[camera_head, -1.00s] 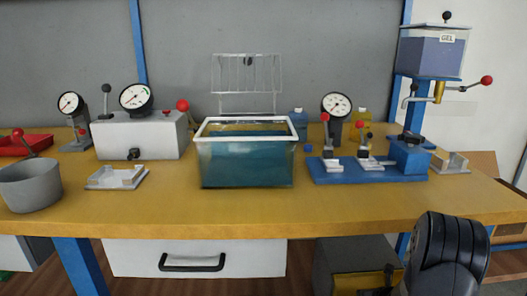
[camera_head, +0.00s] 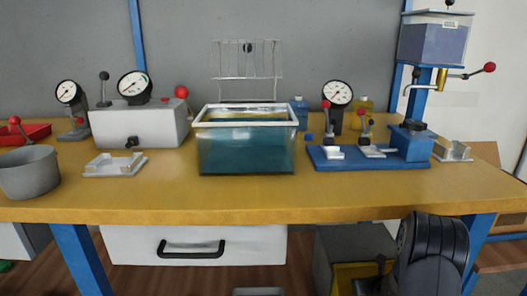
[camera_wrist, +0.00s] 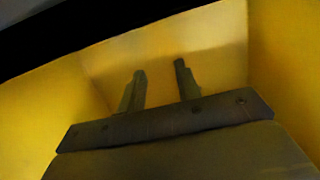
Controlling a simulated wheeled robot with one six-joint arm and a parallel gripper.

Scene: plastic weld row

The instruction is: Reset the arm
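My gripper (camera_wrist: 160,67) shows in the wrist view with its two dark fingers apart and nothing between them. It faces plain yellow surfaces (camera_wrist: 215,45) that meet at corners, like the inside of a box. In the head view my dark arm hangs at the lower right, in front of the bench. It is beside a grey bin with a yellow inside (camera_head: 352,276) under the bench. My gripper's fingers are hidden in the head view.
The wooden bench (camera_head: 250,205) holds a tank of teal liquid (camera_head: 246,155), a blue clamp fixture (camera_head: 370,160), a grey pot (camera_head: 28,175) and several gauges. A gel dispenser (camera_head: 432,40) stands at the right. A white drawer (camera_head: 130,245) hangs below. Some floor shows at the lower left.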

